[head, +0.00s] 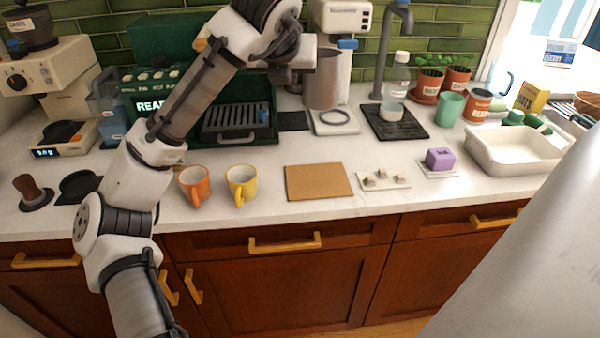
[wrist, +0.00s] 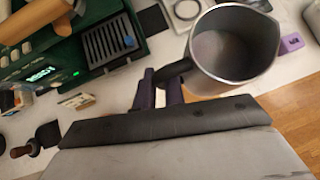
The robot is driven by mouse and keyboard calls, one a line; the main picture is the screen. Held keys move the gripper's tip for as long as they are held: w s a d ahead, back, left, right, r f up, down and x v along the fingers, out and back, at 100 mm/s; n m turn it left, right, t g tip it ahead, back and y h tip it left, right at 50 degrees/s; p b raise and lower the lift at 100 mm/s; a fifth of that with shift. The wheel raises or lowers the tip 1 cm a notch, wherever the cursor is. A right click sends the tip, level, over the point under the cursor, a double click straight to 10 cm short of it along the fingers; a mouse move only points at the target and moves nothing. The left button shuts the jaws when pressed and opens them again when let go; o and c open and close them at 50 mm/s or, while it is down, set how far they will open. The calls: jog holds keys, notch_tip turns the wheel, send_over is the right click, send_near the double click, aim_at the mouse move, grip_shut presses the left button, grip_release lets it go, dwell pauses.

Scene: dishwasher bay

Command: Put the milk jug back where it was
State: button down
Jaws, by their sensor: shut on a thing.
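The milk jug (head: 323,80) is a grey metal pitcher, upright in the head view. In the wrist view the jug (wrist: 232,50) shows its open rim and an empty-looking inside. My gripper (wrist: 162,88) is shut on the jug's dark handle, with its dark fingers on either side of it. The jug appears raised above the counter, close to a white plate with a dark ring (head: 335,117). How far its base is above the surface is hard to tell. The jug hides part of the white machine behind it.
The green espresso machine (head: 245,115) stands left of the jug, with a dark mat (head: 293,121) between. Orange (head: 195,184) and yellow (head: 241,182) mugs and a cork board (head: 319,181) sit in front.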

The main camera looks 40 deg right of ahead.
notch_tip(320, 180, down, 20)
jog(key=shift+r+p, duration=0.1)
jog(key=shift+p, duration=0.9)
jog(key=shift+f, duration=0.2)
jog(key=c, duration=1.5)
grip_release()
jog(key=shift+r, duration=0.1)
jog(key=shift+r, duration=0.2)
jog(key=b+v, duration=0.2)
jog(key=v, duration=1)
jog(key=shift+s+f, duration=0.15)
